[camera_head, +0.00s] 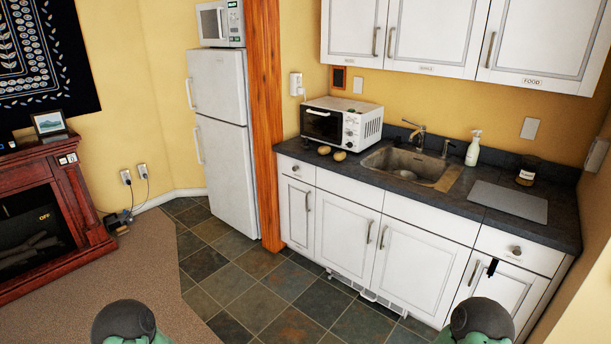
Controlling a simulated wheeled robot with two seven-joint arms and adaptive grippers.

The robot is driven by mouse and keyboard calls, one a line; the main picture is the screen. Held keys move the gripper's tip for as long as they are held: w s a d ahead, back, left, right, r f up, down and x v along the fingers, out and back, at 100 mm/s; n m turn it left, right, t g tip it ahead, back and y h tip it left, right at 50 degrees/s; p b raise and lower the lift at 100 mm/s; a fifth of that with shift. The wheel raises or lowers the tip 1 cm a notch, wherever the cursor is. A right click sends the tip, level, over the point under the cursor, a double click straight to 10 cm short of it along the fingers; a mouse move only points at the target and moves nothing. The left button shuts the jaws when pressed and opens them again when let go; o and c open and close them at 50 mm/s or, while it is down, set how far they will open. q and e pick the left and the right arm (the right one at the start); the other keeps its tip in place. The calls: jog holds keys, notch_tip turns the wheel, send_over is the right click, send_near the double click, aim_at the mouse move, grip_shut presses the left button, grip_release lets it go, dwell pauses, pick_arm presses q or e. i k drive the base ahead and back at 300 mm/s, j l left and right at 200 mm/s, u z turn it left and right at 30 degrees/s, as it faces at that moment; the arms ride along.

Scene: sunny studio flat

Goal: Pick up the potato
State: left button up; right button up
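Two small, rounded, potato-like items lie on the dark countertop just in front of the white toaster oven. The browner potato-like item (324,150) is on the left, and the paler potato-like item (339,156) is on the right, close to the sink's left edge. They are small in the picture, so I cannot tell for sure which is the potato. Neither of my grippers shows. Only dark rounded parts of my own arms show at the bottom edge, far from the counter.
The toaster oven (342,122) stands behind the items, and the sink (411,166) is to their right. A spray bottle (474,148), a jar (526,172) and a grey flat board (508,201) are farther right. A wooden post (266,120) borders the counter's left. The tiled floor (262,290) before the cabinets is clear.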

aim_at(339, 155)
jog(key=i+j+z, duration=0.15)
jog(key=i, duration=0.35)
jog(key=i+j+z, duration=0.2)
jog(key=i, duration=0.35)
jog(key=i+u, duration=0.25)
jog(key=i, duration=0.6)
